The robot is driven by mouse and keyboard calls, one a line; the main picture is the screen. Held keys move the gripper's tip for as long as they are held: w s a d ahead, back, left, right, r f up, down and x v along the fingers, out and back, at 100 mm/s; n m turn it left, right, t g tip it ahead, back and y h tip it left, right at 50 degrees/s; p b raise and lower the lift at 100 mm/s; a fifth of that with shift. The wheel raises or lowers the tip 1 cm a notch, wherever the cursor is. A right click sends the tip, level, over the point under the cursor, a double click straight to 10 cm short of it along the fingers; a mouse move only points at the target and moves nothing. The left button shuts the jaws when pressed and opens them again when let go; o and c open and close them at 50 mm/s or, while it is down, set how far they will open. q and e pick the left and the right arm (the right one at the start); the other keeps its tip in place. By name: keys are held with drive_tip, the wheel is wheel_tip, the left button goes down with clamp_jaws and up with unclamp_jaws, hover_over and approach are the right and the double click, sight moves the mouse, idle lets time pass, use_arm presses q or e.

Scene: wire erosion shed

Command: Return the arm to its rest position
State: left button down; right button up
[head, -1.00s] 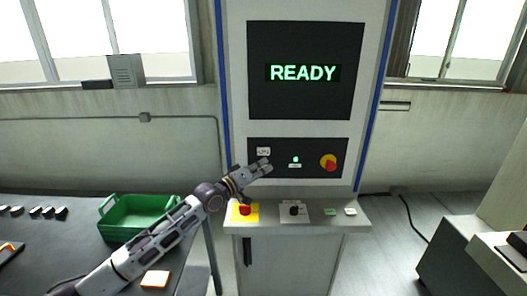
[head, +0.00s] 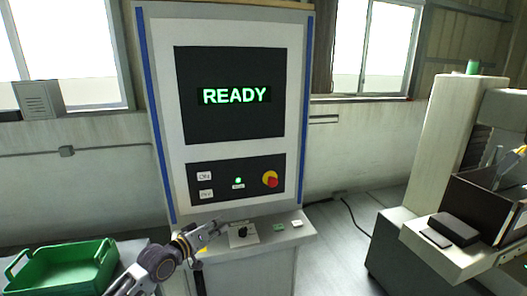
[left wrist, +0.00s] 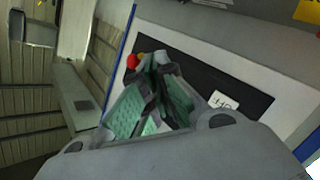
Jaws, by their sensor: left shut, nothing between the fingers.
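My left gripper (head: 218,228) is shut and empty. It is in front of the console ledge, below the button panel (head: 225,163), and looks clear of the buttons. In the left wrist view its green-padded fingers (left wrist: 155,100) point toward the dark panel, with a white label (left wrist: 223,101) and a red knob (left wrist: 132,61) beyond. The left arm comes in from the bottom left. The cabinet screen (head: 232,120) reads READY in green. My right gripper is not in view.
The ledge carries a black knob (head: 242,232) and small green (head: 279,227) and white (head: 297,223) buttons. A green crate (head: 103,268) stands on the bench at left. A machine (head: 445,150) stands at right. Floor between cabinet and machine is open.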

use_arm(q)
drive_tip(key=s+d+f+m+g+y, duration=0.1)
drive_tip(key=s+f+m+g+y, duration=0.3)
drive_tip(key=s+f, duration=1.05)
drive_tip(key=s+a+f+g+y, duration=0.2)
drive_tip(key=s+a+f+g, duration=0.15)
drive_tip(key=s, duration=0.65)
drive_tip(key=s+a+f+g+y, duration=0.2)
drive_tip(key=s+a+g, duration=0.15)
drive_tip(key=s, duration=0.55)
wheel_tip(320, 180, down, 33)
drive_tip(key=s+a, duration=0.1)
drive_tip(key=s, duration=0.2)
drive_tip(key=s+a+f, duration=0.2)
drive_tip(key=s+f, duration=0.8)
drive_tip(key=s, duration=0.1)
drive_tip(key=s+a+f+g, duration=0.1)
drive_tip(key=s+a+f, duration=0.1)
drive_tip(key=s+f, duration=0.8)
drive_tip(key=shift+s+f+g, duration=0.2)
drive_tip(key=shift+s+g, duration=0.1)
drive_tip(key=shift+s, duration=0.25)
